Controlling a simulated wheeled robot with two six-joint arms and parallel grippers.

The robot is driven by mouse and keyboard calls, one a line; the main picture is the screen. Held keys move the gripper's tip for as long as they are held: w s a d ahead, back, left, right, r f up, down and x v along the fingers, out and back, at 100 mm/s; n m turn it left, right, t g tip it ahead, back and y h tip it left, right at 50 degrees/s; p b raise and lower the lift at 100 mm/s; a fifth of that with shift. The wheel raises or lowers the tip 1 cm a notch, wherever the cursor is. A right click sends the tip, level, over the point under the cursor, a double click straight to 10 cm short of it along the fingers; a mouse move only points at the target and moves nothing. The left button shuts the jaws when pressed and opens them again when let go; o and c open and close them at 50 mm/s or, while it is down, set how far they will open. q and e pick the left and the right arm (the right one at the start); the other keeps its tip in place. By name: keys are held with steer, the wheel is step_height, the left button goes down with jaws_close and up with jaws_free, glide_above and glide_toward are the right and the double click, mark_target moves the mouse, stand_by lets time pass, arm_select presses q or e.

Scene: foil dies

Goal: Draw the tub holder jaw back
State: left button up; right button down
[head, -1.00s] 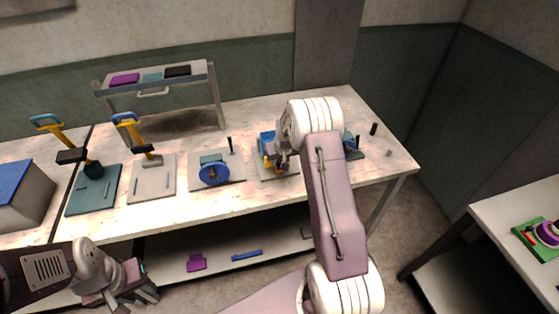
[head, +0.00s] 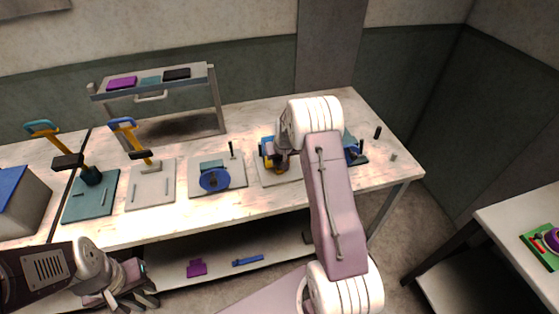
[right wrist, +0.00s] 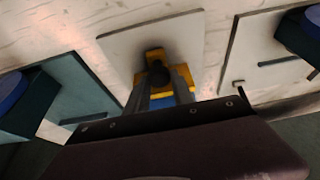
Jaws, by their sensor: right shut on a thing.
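The tub holder is a blue and yellow fixture (head: 265,144) on a pale plate (head: 271,180) on the bench, partly hidden behind my right arm. In the right wrist view its yellow part (right wrist: 153,54) shows with a blue part (right wrist: 162,103) nearer the camera. My right gripper (head: 281,163) is shut on a dark round knob (right wrist: 158,75) at the yellow part; its fingers lie on both sides of the knob. Which part of the jaw the knob belongs to is hard to tell. My left gripper (head: 135,298) hangs empty at the lower left, fingers apart.
Left of the holder stand a blue disc fixture (head: 215,180) and two plates with yellow-armed toggle clamps (head: 131,137). A teal plate with a blue part (head: 354,152) sits close to the right. A rack (head: 152,89) stands behind. Small parts lie on the lower shelf.

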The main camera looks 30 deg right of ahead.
steer(key=c, duration=1.2)
jaws_free()
steer(key=shift+w+r, duration=0.1)
steer(key=shift+r, duration=0.1)
steer(key=shift+o, duration=0.4)
steer(key=shift+f, duration=0.1)
steer(key=b+v, duration=0.1)
steer(key=v, duration=0.8)
steer(key=shift+a, duration=0.1)
